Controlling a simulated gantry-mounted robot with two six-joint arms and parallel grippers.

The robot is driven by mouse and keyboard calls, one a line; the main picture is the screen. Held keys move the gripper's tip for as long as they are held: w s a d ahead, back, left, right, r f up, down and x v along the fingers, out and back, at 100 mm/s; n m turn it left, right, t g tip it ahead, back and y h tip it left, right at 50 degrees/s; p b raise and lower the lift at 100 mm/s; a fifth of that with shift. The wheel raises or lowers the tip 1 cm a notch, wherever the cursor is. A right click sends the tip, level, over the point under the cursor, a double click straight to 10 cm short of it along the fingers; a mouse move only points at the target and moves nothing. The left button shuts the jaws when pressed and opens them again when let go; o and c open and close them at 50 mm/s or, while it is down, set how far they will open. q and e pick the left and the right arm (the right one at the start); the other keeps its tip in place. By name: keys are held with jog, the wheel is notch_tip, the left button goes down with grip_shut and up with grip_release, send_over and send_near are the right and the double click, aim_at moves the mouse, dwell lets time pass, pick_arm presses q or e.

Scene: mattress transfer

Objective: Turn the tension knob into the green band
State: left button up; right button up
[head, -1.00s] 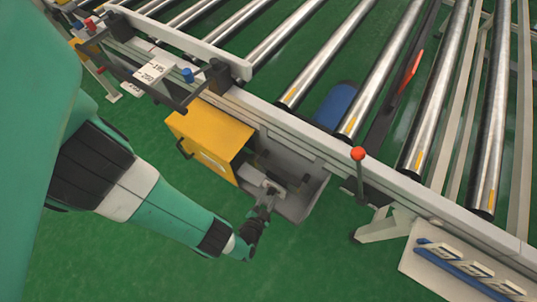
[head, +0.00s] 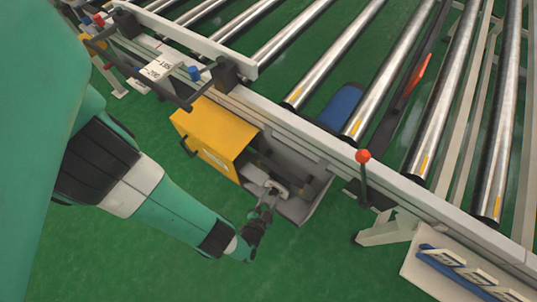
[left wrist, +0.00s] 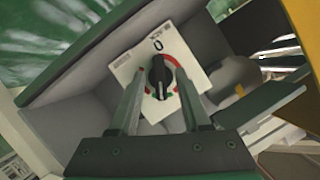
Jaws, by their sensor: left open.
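The tension knob (left wrist: 158,76) is a black pointer knob on a white square dial plate (left wrist: 125,72) in the left wrist view. The plate has a "0" at its top, a red arc and a little green at the lower edge of the dial. The knob stands roughly upright along the line to the "0". My left gripper (left wrist: 160,74) is open, with one finger on each side of the knob; I cannot tell whether they touch it. In the head view my left gripper (head: 267,203) reaches into the grey box, and the knob is too small to make out.
The grey box (head: 318,192) has its yellow door (head: 215,135) swung open to the left. It hangs under the roller conveyor's side rail (head: 295,135). A red-balled lever (head: 363,157) stands to its right. The green floor in front is clear.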

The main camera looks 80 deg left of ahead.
pick_arm(q)
jog(key=p+v, duration=0.2)
jog(key=v, duration=0.9)
jog(key=shift+d, duration=0.1)
